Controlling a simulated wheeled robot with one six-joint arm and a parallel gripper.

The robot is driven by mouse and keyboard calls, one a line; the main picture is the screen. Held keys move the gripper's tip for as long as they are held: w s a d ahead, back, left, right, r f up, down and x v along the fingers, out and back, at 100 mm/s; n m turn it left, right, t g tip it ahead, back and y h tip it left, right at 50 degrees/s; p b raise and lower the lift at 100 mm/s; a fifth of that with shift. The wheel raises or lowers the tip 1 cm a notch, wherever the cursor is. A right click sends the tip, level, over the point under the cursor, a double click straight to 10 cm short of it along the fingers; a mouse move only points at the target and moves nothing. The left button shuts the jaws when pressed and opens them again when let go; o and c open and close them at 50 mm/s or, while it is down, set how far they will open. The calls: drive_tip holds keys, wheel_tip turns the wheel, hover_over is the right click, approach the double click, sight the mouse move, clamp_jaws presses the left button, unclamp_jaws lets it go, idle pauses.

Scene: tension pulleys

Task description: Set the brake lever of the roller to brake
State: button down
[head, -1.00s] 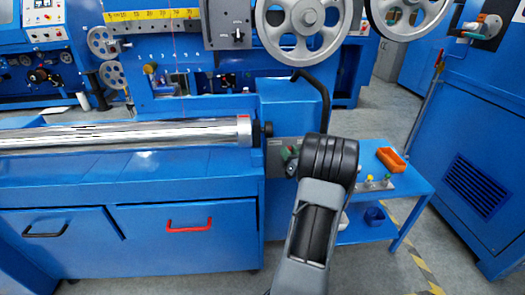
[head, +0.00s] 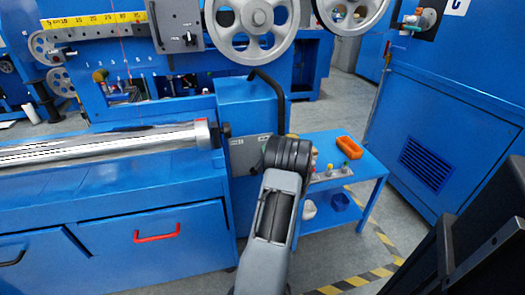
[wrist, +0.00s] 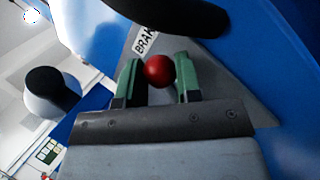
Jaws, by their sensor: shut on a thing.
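The roller (head: 100,146) is a long chrome cylinder lying across the blue machine at the left in the head view. A grey plate (wrist: 215,70) with a partly covered label starting "BRAK" fills the middle of the wrist view. The brake lever's round red knob (wrist: 158,72) sits in front of that plate. My gripper (wrist: 156,82) has its green-tipped fingers shut on the red knob, one on each side. The lever's shaft is hidden. In the head view my arm covers the gripper and the knob.
A black bent bar (head: 278,95) rises close behind my arm. A blue side table (head: 345,178) with an orange tray (head: 350,147) stands to the right. A blue cabinet (head: 440,140) is further right, and a dark object (head: 470,240) is at the lower right.

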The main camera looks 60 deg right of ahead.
drive_tip(key=shift+f, duration=0.1)
idle(0.3)
drive_tip(key=c, duration=1.1)
unclamp_jaws()
drive_tip(key=shift+s+d, duration=0.1)
drive_tip(key=p+v, duration=0.2)
drive_tip(key=v, duration=1.2)
